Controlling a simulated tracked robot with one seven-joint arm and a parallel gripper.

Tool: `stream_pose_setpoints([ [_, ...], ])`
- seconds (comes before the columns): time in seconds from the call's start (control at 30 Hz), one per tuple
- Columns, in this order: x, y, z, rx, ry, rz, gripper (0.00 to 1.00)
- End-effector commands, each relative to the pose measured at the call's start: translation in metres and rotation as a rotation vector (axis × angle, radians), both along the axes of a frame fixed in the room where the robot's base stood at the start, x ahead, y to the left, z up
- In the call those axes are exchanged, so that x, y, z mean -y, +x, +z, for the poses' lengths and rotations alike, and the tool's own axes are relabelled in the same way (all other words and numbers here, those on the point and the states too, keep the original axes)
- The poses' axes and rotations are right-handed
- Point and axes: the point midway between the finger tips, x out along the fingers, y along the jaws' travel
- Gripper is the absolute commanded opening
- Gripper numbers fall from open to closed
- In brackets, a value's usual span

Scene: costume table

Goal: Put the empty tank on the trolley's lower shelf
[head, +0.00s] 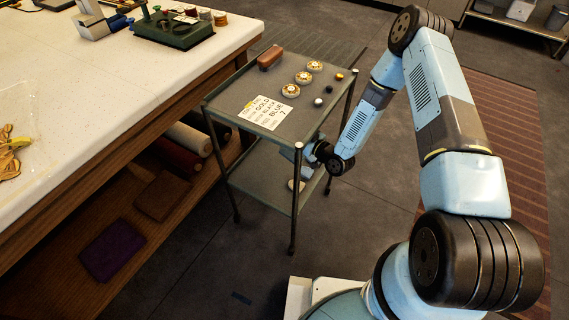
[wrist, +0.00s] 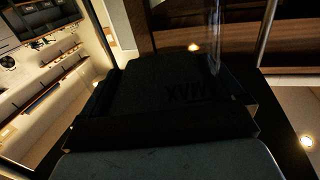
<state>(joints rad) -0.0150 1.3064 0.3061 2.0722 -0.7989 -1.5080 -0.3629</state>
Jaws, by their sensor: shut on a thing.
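The trolley (head: 225,100) stands beside the big table, and its lower shelf (head: 262,190) shows below the top one. My gripper (head: 308,153) reaches in from the right between the two shelves, partly hidden by the upper shelf's edge and a post. It is shut on the tank, of which the head view shows little for certain. In the wrist view a dark surface marked "MAX", which looks like the tank (wrist: 185,85), fills the middle between my jaws. I cannot tell whether the tank touches the lower shelf.
The upper shelf holds a written card (head: 266,111), a brown case (head: 270,57), round pieces and small pots. Fabric rolls (head: 178,150) lie under the big table (head: 120,75) at left.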

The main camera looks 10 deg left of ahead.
Motion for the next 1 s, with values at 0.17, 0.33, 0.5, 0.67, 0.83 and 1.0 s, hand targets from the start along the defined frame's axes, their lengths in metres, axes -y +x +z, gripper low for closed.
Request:
stream_pose_setpoints([
  [0.17, -0.054, -0.041, -0.023, -0.002, 0.001, 0.153, 0.35],
  [0.33, -0.078, -0.062, -0.033, -0.001, 0.0, 0.225, 0.35],
  [0.5, -0.082, -0.067, -0.052, -0.002, 0.0, 0.242, 0.35],
  [0.67, -0.082, -0.066, -0.078, -0.001, 0.0, 0.24, 0.35],
  [0.83, -0.082, -0.066, -0.095, -0.001, 0.0, 0.239, 0.35],
  [1.0, -0.081, -0.065, -0.104, 0.0, -0.001, 0.238, 0.35],
])
